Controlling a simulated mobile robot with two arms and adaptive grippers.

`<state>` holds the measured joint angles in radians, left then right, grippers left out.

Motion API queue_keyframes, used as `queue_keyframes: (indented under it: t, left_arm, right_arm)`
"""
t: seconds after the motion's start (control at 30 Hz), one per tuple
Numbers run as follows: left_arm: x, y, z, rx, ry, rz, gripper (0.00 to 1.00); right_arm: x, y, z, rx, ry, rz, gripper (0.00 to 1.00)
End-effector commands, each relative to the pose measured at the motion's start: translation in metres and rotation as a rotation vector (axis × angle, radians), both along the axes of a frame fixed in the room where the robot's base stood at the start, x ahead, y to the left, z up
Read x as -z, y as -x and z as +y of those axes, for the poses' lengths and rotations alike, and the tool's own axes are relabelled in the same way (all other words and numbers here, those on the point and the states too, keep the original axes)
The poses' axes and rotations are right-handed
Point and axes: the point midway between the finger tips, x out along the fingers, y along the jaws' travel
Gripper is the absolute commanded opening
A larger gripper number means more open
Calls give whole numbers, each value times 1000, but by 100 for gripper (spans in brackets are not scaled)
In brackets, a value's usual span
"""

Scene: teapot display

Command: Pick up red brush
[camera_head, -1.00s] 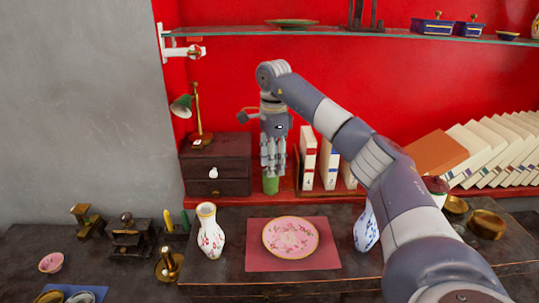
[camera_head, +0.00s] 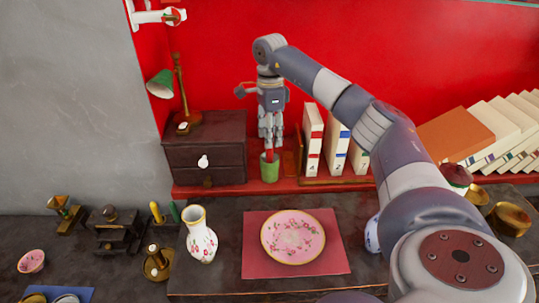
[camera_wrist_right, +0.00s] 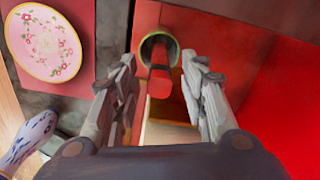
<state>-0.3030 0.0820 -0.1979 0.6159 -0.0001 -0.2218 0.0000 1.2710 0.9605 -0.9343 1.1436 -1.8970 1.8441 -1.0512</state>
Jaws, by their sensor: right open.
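The red brush stands upright in a small green cup on the red shelf. In the right wrist view the red brush (camera_wrist_right: 159,80) shows end-on, rising from the round cup (camera_wrist_right: 157,42) between my finger tips. In the head view the green cup (camera_head: 269,168) is below my right gripper (camera_head: 270,143), and a bit of the red brush (camera_head: 269,155) shows between the fingers and the cup. My right gripper also shows in the right wrist view (camera_wrist_right: 166,75), with its fingers apart on either side of the brush. My left gripper is out of view.
A dark drawer box (camera_head: 205,153) with a green lamp (camera_head: 160,84) stands left of the cup. White books (camera_head: 337,143) stand close on its right. A floral vase (camera_head: 201,240) and a pink plate (camera_head: 293,237) are in front.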

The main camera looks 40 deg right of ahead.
Motion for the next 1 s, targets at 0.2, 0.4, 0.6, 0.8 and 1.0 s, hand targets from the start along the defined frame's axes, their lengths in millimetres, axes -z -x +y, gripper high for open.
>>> queue_keyframes:
  t: [0.2, 0.4, 0.6, 0.8, 1.0]
  left_arm:
    - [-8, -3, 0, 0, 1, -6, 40]
    - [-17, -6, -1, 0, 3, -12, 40]
    - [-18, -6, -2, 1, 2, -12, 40]
    - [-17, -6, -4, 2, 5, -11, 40]
    - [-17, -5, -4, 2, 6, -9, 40]
  right_arm:
    - [17, 2, 1, 0, 1, 4, 40]
    - [46, 2, 3, 2, 1, 4, 40]
    - [57, 2, 3, 1, 0, -1, 40]
    - [57, 2, 3, 1, 0, -1, 29]
    - [56, 2, 3, 1, 0, 0, 0]
